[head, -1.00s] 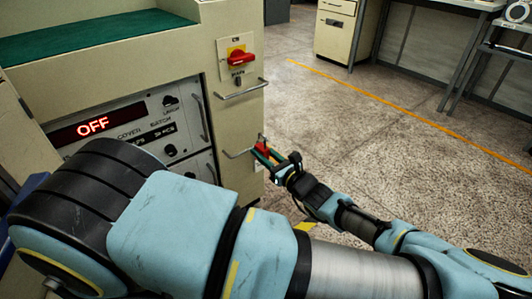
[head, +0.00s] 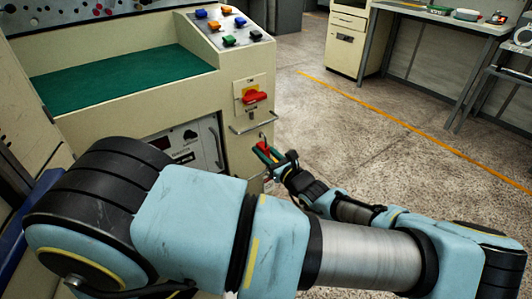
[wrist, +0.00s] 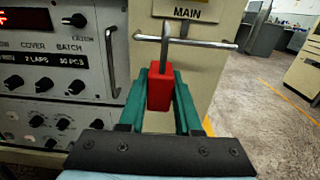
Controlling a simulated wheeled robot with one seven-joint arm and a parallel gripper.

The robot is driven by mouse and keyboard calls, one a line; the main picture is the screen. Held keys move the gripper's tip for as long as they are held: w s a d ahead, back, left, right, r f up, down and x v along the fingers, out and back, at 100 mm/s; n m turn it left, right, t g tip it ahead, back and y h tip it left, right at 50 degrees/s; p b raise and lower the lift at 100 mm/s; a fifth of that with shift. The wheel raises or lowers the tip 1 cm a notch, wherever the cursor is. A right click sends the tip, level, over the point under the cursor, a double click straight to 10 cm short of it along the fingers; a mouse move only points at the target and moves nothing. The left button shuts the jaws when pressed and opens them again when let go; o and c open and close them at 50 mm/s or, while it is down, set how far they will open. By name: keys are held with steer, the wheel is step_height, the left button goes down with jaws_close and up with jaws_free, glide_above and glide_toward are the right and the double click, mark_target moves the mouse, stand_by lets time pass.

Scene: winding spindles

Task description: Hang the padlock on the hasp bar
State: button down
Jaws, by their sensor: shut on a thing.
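My gripper (head: 268,155), with green fingers, is shut on the red padlock (head: 262,147). In the wrist view the padlock (wrist: 160,89) sits upright between the fingers, its thin grey shackle pointing up. The grey hasp bar (head: 254,123) sticks out from the cream cabinet below a red switch. In the head view the padlock is just below the bar. In the wrist view the shackle overlaps the hasp bar (wrist: 205,43); I cannot tell whether they touch or whether the shackle is around it.
The cream cabinet (head: 235,105) carries the red rotary switch (head: 256,97) and a panel with knobs and a vertical handle (wrist: 110,62). Open floor (head: 350,130) lies to the right, crossed by an orange line. Workbenches stand farther back.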

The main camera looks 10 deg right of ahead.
steer(key=f+b+x, duration=0.1)
steer(key=x, duration=0.6)
steer(key=shift+w+a+f, duration=0.25)
steer(key=shift+w+f, duration=0.05)
stand_by(0.4)
steer(key=c, duration=0.5)
jaws_free()
